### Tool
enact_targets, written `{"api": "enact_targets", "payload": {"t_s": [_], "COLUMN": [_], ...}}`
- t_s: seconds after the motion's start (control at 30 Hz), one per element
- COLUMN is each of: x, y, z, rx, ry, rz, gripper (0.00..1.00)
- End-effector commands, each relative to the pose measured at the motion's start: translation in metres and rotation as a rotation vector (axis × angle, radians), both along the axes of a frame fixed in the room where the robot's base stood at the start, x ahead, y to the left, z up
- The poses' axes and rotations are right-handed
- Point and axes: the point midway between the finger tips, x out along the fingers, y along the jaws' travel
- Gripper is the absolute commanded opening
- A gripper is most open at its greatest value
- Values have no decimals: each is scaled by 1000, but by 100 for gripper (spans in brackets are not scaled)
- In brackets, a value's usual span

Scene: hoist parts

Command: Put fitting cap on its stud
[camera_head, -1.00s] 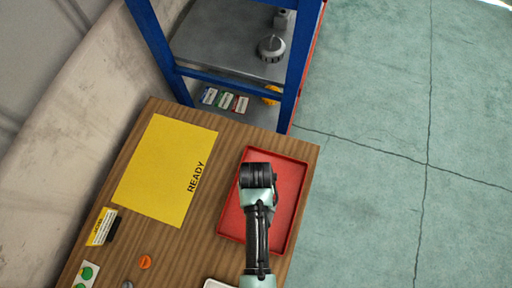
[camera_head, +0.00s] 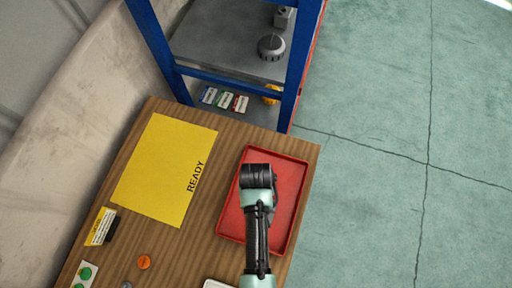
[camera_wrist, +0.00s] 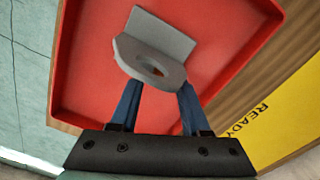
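My gripper (camera_head: 257,177) points down over the red tray (camera_head: 231,220) in the head view. In the wrist view, its two blue fingers (camera_wrist: 158,103) stand apart on either side of a grey bracket (camera_wrist: 165,37) with a ring-shaped, holed end. The ring covers the fingertips; the gripper appears shut on the bracket, though the contact is hidden. A little orange-brown shows in the hole; I cannot tell what it is. A grey ribbed round cap (camera_head: 271,47) sits on the blue-framed shelf. I cannot tell which piece is the fitting cap, and no stud is clear.
The wooden table (camera_head: 146,124) bears a yellow READY mat (camera_head: 160,165), an orange round piece (camera_head: 144,262) and a green-button panel (camera_head: 86,273). The mat is empty. A blue-framed rack (camera_head: 155,45) stands behind, with a small grey block (camera_head: 284,17). Open floor lies to the right.

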Motion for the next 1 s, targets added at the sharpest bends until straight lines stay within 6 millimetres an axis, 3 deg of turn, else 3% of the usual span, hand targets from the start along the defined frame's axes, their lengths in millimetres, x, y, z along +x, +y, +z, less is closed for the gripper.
{"api": "enact_targets", "payload": {"t_s": [0.3,0.47,1.0], "x": [0,1,1], "y": [0,0,0], "z": [1,12,111], "rx": [1,0,1], "ry": [0,-3,-5], "rz": [0,0,0], "gripper": [59,59,59]}}
